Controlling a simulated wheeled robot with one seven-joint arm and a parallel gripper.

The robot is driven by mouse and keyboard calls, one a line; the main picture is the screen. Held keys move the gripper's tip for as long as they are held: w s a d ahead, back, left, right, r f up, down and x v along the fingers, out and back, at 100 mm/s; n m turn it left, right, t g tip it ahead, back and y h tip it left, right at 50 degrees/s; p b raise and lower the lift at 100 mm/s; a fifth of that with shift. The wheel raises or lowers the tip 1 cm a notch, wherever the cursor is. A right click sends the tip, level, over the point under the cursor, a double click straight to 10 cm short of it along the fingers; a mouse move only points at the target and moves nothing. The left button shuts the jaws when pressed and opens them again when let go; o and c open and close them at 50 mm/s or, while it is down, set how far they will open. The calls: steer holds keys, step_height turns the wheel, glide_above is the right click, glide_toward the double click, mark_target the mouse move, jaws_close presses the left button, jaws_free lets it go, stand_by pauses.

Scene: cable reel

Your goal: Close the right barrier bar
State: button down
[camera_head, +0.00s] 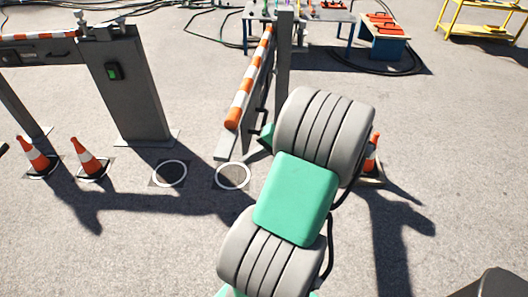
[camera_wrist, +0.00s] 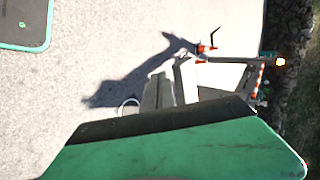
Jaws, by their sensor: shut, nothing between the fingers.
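The right barrier bar (camera_head: 247,82), striped orange and white, slants from beside a grey post (camera_head: 283,60) toward me; its rounded orange end is at the lower left. A grey panel runs beneath it, partly behind my arm. My gripper (camera_head: 263,138) shows only as a small green and dark part beside the panel's near end, mostly hidden by my grey and green arm. It is shut with nothing held; I cannot tell whether it touches the panel. In the wrist view, my green hand casing fills the bottom and grey barrier parts (camera_wrist: 158,92) lie beyond it.
A second barrier post (camera_head: 125,85) with a striped bar (camera_head: 38,36) stands at left. Traffic cones (camera_head: 87,157) (camera_head: 33,155) stand before it; another cone (camera_head: 371,153) is right of my arm. A table (camera_head: 325,14) and yellow stand (camera_head: 485,14) are behind. Open pavement lies right.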

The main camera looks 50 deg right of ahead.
mark_target(229, 160)
steer(key=shift+w+a, duration=0.5)
steer(key=shift+w, duration=0.35)
steer(key=shift+w+a, duration=0.5)
steer(key=shift+w, duration=0.35)
